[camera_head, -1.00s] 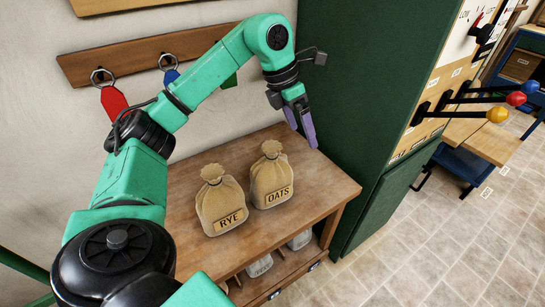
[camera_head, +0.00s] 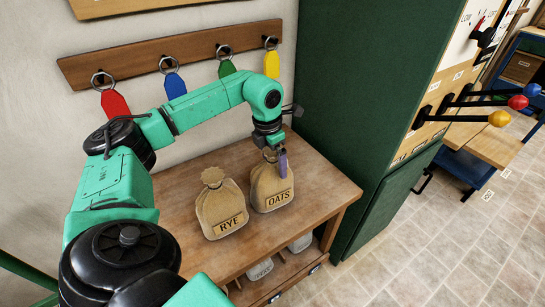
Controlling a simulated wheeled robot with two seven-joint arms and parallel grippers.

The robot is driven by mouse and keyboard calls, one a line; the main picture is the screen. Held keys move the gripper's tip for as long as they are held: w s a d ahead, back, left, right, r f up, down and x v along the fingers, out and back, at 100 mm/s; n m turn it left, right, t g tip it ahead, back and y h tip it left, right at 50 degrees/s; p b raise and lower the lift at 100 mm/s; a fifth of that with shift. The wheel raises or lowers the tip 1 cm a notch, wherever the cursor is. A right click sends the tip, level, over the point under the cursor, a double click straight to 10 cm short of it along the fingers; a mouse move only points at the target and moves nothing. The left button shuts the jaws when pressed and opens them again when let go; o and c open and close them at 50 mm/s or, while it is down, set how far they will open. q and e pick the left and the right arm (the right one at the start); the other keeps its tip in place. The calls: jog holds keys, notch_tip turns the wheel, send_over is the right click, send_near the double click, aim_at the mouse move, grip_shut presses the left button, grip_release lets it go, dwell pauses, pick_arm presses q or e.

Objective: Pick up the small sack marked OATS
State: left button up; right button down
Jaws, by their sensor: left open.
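The small tan sack marked OATS (camera_head: 271,191) stands upright on the wooden table (camera_head: 322,196). Its label faces me, and its tied neck is partly hidden by my gripper. My left gripper (camera_head: 277,168) is open and points down at the top of the OATS sack, with its purple fingers around or just in front of the neck; I cannot tell which. A similar sack marked RYE (camera_head: 220,207) stands close to the left of it. My right gripper is not in view.
A tall green cabinet (camera_head: 350,90) stands right of the table. Red, blue, green and yellow tags hang from a wall rack (camera_head: 145,65) behind my left arm. Levers with coloured balls (camera_head: 499,118) stick out at the right. The table's front right is clear.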

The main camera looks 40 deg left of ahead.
pick_arm(q)
grip_shut()
jog(key=shift+w+r, duration=0.1)
